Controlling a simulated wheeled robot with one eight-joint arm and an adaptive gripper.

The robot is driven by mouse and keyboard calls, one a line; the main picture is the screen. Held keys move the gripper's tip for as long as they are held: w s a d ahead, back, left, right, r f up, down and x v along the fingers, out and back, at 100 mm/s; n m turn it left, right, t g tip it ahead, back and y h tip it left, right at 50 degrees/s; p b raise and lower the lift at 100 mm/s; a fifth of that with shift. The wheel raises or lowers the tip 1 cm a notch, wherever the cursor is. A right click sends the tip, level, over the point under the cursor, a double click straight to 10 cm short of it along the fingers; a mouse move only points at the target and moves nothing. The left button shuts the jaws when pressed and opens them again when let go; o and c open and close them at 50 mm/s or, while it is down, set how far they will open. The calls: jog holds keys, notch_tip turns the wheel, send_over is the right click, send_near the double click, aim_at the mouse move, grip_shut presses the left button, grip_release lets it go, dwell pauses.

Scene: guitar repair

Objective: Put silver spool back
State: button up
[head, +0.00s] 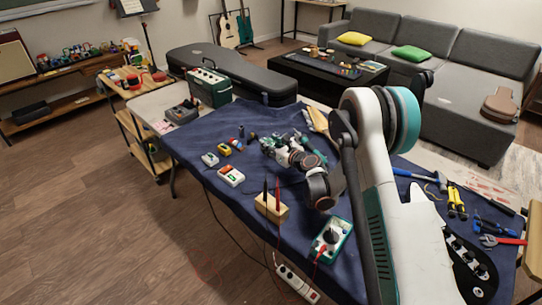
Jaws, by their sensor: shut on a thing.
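My gripper (270,146) is over the middle of the blue-covered workbench (215,125), its fingers pointing left. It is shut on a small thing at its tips. The thing is mostly hidden by the fingers and too small here to name, so I cannot tell whether it is the silver spool. I cannot make out a silver spool for certain elsewhere. Small bottle-like items (241,131) stand just left of the fingertips.
Small pedals (231,176), a wooden block with probes (271,208) and a multimeter (331,240) lie on the bench's near side. Hand tools (456,200) and a guitar headstock (470,255) are at right. A side cart (140,80) stands at left.

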aim_at(271, 159)
jog(key=shift+f+b, duration=0.7)
jog(key=shift+f, duration=1.35)
jog(key=shift+f, duration=0.1)
jog(key=o, duration=1.3)
